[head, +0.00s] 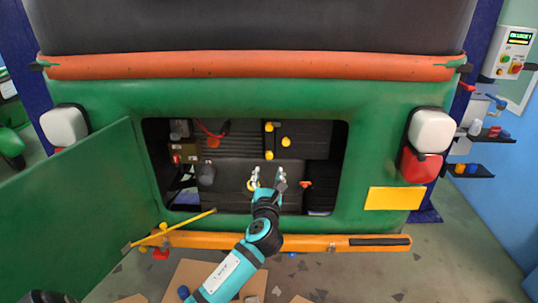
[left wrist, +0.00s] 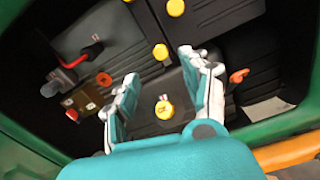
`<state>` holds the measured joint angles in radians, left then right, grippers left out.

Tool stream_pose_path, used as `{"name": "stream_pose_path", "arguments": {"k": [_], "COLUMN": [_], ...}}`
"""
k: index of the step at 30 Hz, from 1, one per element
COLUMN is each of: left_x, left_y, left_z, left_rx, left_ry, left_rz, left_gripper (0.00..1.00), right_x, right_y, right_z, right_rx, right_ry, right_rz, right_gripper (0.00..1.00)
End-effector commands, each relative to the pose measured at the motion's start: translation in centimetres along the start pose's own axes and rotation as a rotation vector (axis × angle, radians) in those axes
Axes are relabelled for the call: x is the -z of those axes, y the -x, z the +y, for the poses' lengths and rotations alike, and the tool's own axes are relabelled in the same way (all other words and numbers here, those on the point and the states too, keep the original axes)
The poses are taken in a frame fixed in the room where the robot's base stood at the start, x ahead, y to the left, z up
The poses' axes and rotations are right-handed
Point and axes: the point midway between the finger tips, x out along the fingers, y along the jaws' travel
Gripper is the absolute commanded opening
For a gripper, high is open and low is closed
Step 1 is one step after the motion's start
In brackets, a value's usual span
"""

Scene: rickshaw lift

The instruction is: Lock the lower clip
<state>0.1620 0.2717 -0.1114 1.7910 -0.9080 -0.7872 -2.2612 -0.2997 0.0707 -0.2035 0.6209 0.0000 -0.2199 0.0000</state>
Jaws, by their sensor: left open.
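The battery bay (head: 225,150) is open in the back of the green vehicle. Orange clips sit on its dark batteries: an upper one (head: 213,142) and a lower one (head: 306,184). The left wrist view shows one orange clip (left wrist: 104,79) left of the fingers and another (left wrist: 239,75) just right of them. Which one is the task's lower clip is not certain. My left gripper (head: 268,177) is open and empty, at the lower middle of the bay. In the left wrist view, a yellow cap (left wrist: 164,110) shows between its fingers (left wrist: 160,80). My right gripper is out of view.
The green door (head: 75,205) stands open at the left. A yellow rod (head: 190,227) slants before the bay's lower left edge. An orange bumper (head: 290,242) runs below. Several yellow caps (head: 286,142) and a red cable (head: 210,131) are inside the bay.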

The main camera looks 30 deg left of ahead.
Motion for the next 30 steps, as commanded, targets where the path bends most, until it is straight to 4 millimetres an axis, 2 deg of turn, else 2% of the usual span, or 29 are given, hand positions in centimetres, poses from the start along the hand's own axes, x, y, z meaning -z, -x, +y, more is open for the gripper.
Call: {"name": "stream_pose_path", "arguments": {"k": [1, 6, 13, 18, 27, 28, 30], "left_x": [-0.2, -0.2, 0.0, 0.1, 0.1, 0.1, 0.1], "left_y": [-1.2, -4.9, -8.7, -9.9, -10.1, -10.1, -10.1], "left_z": [0.1, 0.1, 0.0, 0.0, 0.0, 0.0, 0.0], "left_rx": [-0.002, -0.001, 0.0, 0.001, 0.001, 0.001, 0.001], "left_ry": [0.001, 0.003, 0.003, 0.003, 0.003, 0.003, 0.003], "left_rz": [0.001, 0.002, 0.001, 0.002, 0.001, 0.001, 0.001], "left_gripper": [0.47, 0.47, 0.47, 0.47, 0.47, 0.46, 0.37], "right_x": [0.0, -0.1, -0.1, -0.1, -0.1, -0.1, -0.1], "right_y": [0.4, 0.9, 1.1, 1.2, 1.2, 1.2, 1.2], "right_z": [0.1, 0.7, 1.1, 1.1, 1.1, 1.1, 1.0], "right_rx": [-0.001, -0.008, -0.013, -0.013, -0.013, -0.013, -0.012], "right_ry": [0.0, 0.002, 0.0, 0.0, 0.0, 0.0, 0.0], "right_rz": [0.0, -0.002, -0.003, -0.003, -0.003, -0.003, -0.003], "right_gripper": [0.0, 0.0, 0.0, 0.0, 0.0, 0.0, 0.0]}}
